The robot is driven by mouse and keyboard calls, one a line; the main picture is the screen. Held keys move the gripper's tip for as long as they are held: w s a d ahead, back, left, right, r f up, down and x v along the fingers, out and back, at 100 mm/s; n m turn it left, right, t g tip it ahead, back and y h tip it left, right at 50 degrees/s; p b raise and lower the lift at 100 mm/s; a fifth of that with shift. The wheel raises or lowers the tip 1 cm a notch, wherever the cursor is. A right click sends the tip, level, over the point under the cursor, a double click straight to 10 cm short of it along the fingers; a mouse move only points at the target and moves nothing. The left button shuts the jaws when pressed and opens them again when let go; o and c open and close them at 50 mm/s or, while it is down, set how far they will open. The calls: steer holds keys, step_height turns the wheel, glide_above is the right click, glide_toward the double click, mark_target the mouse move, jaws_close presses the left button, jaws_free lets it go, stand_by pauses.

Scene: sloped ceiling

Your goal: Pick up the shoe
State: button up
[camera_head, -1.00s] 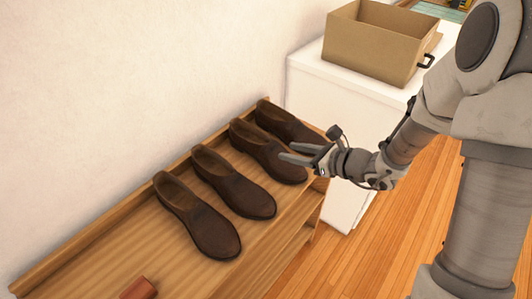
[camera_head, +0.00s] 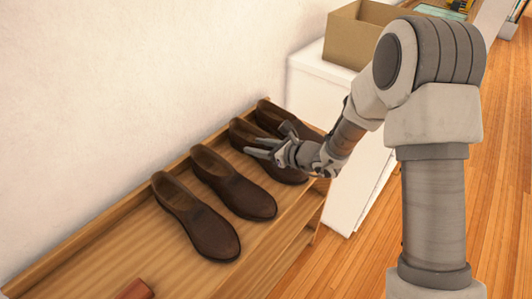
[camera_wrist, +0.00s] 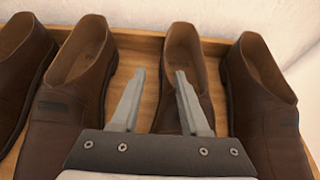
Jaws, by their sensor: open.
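Several brown leather shoes stand in a row on a wooden shelf top (camera_head: 130,252). In the head view they are the leftmost shoe (camera_head: 205,230), the second shoe (camera_head: 232,188), the third shoe (camera_head: 240,131) and the rightmost shoe (camera_head: 268,114). My gripper (camera_head: 256,147) is open and empty, over the third shoe, and hides part of it. In the wrist view, the right finger of my gripper (camera_wrist: 160,74) overlaps the third shoe (camera_wrist: 184,45). The left finger is over the gap beside the second shoe (camera_wrist: 75,110). I cannot tell whether either finger touches a shoe.
A raised wooden edge and the white wall (camera_head: 150,70) run behind the shoes. A white cabinet (camera_head: 308,78) with a cardboard box (camera_head: 350,40) stands past the shelf's right end. A small reddish-brown object (camera_head: 135,290) lies at the near left. Wooden floor is open at right.

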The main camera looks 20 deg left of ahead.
steer(key=shift+c, duration=0.2)
jaws_close()
stand_by(1.2)
